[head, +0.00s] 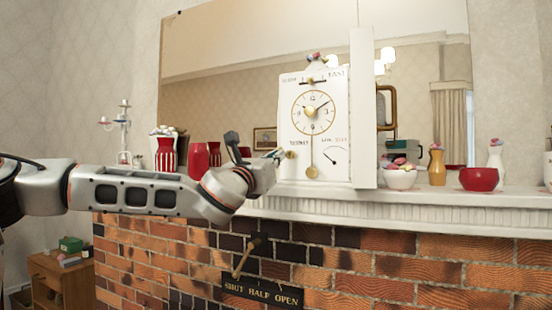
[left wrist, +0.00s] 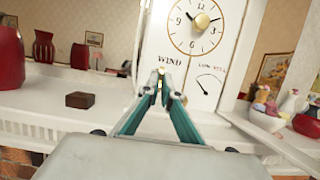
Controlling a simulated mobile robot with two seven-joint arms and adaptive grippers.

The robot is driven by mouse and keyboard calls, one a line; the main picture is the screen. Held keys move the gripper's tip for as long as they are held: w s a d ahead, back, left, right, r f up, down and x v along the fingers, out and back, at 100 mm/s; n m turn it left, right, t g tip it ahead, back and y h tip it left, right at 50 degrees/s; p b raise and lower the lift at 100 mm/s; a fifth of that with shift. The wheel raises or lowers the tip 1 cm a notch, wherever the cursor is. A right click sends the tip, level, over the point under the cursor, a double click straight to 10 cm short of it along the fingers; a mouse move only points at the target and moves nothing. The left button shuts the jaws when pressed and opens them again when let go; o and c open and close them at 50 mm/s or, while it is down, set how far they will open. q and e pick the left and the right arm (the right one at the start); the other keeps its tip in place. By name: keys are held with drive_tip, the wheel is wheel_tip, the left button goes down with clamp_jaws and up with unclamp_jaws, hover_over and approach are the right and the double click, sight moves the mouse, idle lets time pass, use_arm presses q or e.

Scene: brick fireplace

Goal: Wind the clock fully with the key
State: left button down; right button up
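The white clock (head: 290,105) stands on the mantel with its tall white door panel (head: 363,110) swung open at its right. Its face, pendulum (head: 311,172) and a LOW–FULL gauge (head: 333,157) show; the gauge also shows in the left wrist view (left wrist: 208,86). My left gripper (head: 282,153) is at the clock's lower left front. In the left wrist view, its teal fingers (left wrist: 162,80) close together on a small brass piece (left wrist: 160,87), seemingly the key, just below the WIND label. Whether the key sits in the winding hole is hard to tell. My right gripper is out of view.
A small brown block (left wrist: 80,100) lies on the mantel left of the clock. Red vases (head: 200,160) stand to the left; a white bowl (head: 400,178), a yellow vase (head: 437,165) and a red bowl (head: 479,179) stand to the right. A lever (head: 246,256) projects below the mantel.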

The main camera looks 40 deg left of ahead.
use_arm(q)
drive_tip(key=shift+w+a, duration=0.15)
drive_tip(key=shift+w, duration=0.25)
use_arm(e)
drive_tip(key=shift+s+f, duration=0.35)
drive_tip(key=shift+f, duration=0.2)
